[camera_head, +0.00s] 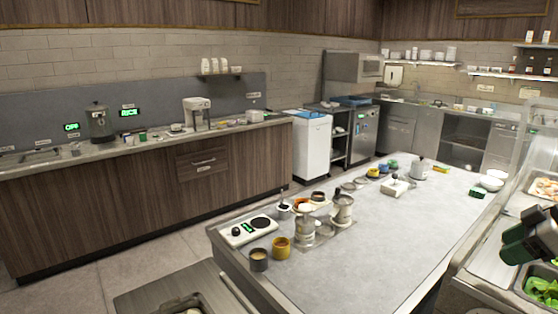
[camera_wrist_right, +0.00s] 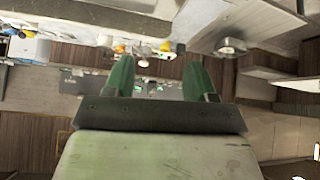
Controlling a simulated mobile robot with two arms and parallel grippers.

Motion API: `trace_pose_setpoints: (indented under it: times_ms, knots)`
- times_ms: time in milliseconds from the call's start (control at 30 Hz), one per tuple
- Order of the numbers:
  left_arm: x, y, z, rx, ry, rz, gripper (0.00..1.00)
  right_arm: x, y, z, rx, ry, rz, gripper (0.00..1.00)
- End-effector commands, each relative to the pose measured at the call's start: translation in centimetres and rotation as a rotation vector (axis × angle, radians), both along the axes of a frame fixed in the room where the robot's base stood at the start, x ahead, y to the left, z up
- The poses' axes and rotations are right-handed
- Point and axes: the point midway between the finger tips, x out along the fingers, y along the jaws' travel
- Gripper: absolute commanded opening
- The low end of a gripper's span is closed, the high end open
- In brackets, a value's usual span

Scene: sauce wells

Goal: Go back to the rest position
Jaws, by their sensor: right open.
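My right gripper (camera_head: 522,240) is at the right edge of the head view, dark with green parts, above the counter with food pans. In the right wrist view its two green fingers (camera_wrist_right: 158,78) stand apart with nothing held between them. The room shows upside down behind them. My left gripper is not in view.
The glass-fronted food counter with a pan of greens (camera_head: 541,290) is at the right. The floor at left (camera_head: 80,290) is clear.

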Motion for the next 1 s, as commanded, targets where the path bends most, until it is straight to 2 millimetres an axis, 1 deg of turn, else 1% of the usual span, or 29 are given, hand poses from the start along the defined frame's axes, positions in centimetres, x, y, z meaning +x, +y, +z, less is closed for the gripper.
trace_pose_setpoints:
  times_ms: [33, 67, 100, 167, 267, 367, 400, 467, 500, 567, 600, 667, 700, 767, 800, 867, 900, 967, 1000]
  knots:
    - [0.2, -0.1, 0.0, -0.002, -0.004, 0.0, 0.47, 0.4, 1.3, -0.5, 0.016, -0.026, 0.035, 0.56]
    - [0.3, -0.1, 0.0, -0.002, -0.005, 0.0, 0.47, 0.7, 1.9, -0.7, 0.025, -0.044, 0.056, 0.56]
    - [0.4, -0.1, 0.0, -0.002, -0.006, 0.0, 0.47, 1.1, 3.2, -1.0, 0.043, -0.076, 0.088, 0.56]
    - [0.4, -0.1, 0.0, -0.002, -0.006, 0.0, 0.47, 1.7, 5.0, -1.5, 0.073, -0.127, 0.134, 0.56]
    - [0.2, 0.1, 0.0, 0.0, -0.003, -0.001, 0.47, 2.5, 8.5, -2.3, 0.134, -0.227, 0.215, 0.56]
    - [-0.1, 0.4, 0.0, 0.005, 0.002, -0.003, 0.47, 3.1, 13.0, -3.2, 0.227, -0.363, 0.291, 0.56]
    - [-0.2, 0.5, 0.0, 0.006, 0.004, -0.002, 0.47, 3.2, 15.2, -3.6, 0.277, -0.431, 0.316, 0.56]
    - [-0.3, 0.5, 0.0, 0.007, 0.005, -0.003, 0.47, 3.2, 18.3, -4.0, 0.359, -0.544, 0.332, 0.56]
    - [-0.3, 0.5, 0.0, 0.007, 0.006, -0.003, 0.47, 3.0, 20.3, -4.2, 0.416, -0.623, 0.325, 0.56]
    - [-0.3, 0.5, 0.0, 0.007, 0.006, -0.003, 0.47, 2.7, 22.8, -4.3, 0.497, -0.739, 0.28, 0.56]
    - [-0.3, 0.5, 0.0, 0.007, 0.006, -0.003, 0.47, 2.4, 24.0, -4.4, 0.541, -0.81, 0.228, 0.56]
    - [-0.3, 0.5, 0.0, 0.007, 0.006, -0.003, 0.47, 1.9, 25.3, -4.7, 0.593, -0.901, 0.117, 0.56]
    - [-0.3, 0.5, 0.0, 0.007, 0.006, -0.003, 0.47, 1.6, 25.7, -5.2, 0.612, -0.944, 0.025, 0.56]
    - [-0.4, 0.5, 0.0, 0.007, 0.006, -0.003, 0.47, 0.9, 25.8, -6.3, 0.614, -0.981, -0.131, 0.56]
    - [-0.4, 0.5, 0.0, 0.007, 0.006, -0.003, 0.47, 0.4, 25.6, -7.3, 0.6, -0.983, -0.239, 0.56]
    - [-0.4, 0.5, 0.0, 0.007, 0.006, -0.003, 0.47, -0.7, 25.0, -9.2, 0.551, -0.955, -0.402, 0.56]
    - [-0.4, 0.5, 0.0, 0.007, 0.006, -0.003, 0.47, -1.6, 24.5, -10.8, 0.506, -0.913, -0.506, 0.56]
    - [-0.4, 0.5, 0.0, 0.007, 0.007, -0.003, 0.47, -3.4, 23.8, -13.6, 0.419, -0.818, -0.642, 0.56]
    - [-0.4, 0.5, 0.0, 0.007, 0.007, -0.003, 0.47, -5.0, 23.4, -15.6, 0.356, -0.736, -0.717, 0.56]
